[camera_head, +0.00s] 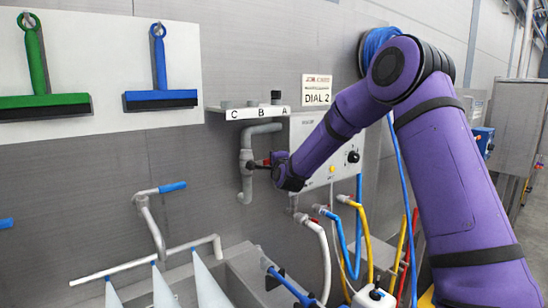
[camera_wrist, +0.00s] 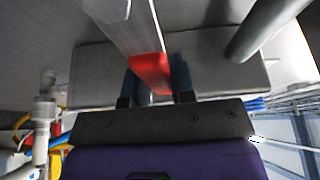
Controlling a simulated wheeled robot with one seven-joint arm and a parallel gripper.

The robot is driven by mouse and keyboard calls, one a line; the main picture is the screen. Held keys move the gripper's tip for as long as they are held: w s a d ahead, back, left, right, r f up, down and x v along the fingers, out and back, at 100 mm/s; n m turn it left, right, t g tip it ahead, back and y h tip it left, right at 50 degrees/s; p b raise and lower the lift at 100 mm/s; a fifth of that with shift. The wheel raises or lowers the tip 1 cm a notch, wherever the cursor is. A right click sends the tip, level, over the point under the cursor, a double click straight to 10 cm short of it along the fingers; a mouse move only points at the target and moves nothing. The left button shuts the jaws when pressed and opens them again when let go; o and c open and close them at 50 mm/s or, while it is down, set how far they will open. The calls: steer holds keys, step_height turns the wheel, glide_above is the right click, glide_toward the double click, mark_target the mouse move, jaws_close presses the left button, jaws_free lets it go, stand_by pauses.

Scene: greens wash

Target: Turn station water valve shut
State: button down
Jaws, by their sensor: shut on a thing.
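The station water valve sits on a grey vertical pipe (camera_head: 246,182) on the wall, below a small shelf. Its red handle (camera_wrist: 150,70) shows between the fingers in the wrist view; in the head view only a little red shows beside the pipe, mostly hidden by my gripper. My gripper (camera_head: 256,165) reaches the pipe from the right and is shut on the red handle. In the wrist view my gripper (camera_wrist: 156,84) has one dark finger on each side of the handle.
A grey control box (camera_head: 340,130) with knobs stands close to the right, under a DIAL 2 sign (camera_head: 316,90). Blue and yellow hoses (camera_head: 364,230) hang below it. The lettered shelf (camera_head: 257,112) is just above. A sink (camera_head: 255,268) and a blue-handled tap (camera_head: 172,187) are lower left.

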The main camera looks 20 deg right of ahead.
steer(key=shift+f+m, duration=0.35)
steer(key=shift+m, duration=0.05)
steer(key=shift+f, duration=0.1)
steer(key=c, duration=1)
jaws_free()
steer(key=shift+o, duration=0.2)
steer(key=shift+s, duration=0.15)
steer(key=s, duration=1)
steer(key=shift+s+a, duration=0.3)
steer(key=shift+a, duration=0.1)
